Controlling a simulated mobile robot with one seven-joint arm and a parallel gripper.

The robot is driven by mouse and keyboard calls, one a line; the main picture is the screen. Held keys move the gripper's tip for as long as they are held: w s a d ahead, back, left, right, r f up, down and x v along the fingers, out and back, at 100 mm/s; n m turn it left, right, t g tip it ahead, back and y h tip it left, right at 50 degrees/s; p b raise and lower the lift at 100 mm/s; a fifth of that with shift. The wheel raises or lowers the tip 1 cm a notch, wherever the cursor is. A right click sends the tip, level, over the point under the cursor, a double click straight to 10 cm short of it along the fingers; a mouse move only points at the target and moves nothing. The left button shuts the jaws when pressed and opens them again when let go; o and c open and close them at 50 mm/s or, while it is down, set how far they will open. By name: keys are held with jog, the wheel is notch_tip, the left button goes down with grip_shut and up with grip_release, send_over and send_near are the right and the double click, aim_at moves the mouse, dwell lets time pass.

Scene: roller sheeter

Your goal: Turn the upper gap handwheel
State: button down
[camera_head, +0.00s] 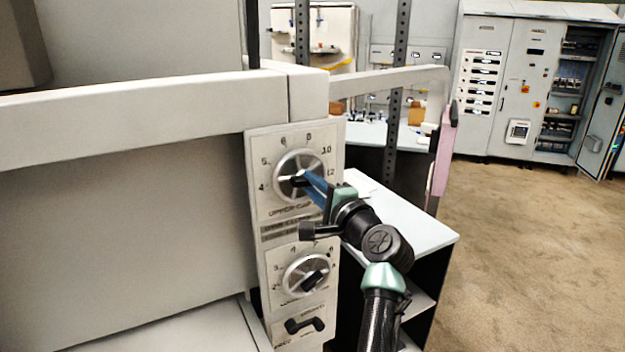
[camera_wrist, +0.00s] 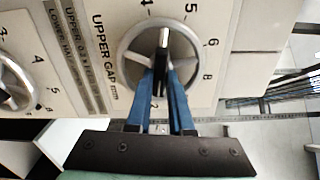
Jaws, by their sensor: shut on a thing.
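The upper gap handwheel (camera_head: 290,163) is a silver spoked wheel on a numbered dial plate at the top of the machine's control panel. In the wrist view the upper gap handwheel (camera_wrist: 135,39) has a black bar grip (camera_wrist: 163,45) across its middle. My gripper (camera_head: 304,180) reaches it from the lower right. In the wrist view the blue fingers of my gripper (camera_wrist: 162,70) are shut on the bar grip, one on each side. The fingers hide part of the wheel's lower rim there.
A lower handwheel (camera_head: 307,274) with a black grip sits beneath, and a black handle (camera_head: 304,325) is below that. A white-topped shelf (camera_head: 405,222) stands behind my arm. Grey cabinets (camera_head: 510,85) stand at the back right, with open floor before them.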

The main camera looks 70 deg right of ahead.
jog(key=shift+f+m, duration=0.1)
jog(key=shift+m, duration=0.3)
jog(key=c, duration=0.8)
grip_release()
jog(key=b+v, duration=0.4)
jog(key=v, duration=0.9)
